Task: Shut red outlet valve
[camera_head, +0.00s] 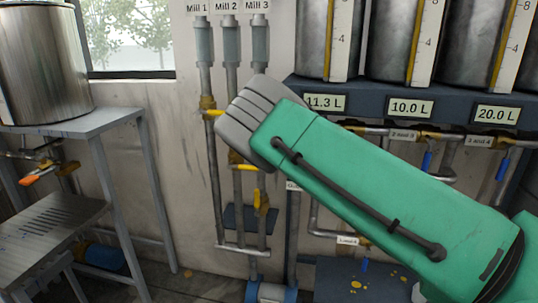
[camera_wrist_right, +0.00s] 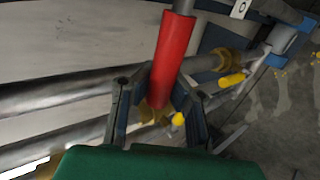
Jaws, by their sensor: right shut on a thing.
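The red valve handle (camera_wrist_right: 175,52) shows in the right wrist view as a long red lever, with a brass valve body (camera_wrist_right: 153,113) at its lower end. My right gripper (camera_wrist_right: 158,95) has its two dark fingers on either side of the lever's lower part and is shut on it. In the head view my green right arm reaches in from the right, and its grey end lies in front of the mill pipes. The red handle and my right fingers are hidden there. My left gripper is in neither view.
Mill pipes (camera_head: 205,75) with yellow handles (camera_head: 262,200) run down the wall. Blue handles (camera_head: 427,161) hang below displays reading 11.3 L, 10.0 L and 20.0 L. A grey stand (camera_head: 85,122) bears a steel tank (camera_head: 45,65), with an orange handle (camera_head: 38,175) beneath.

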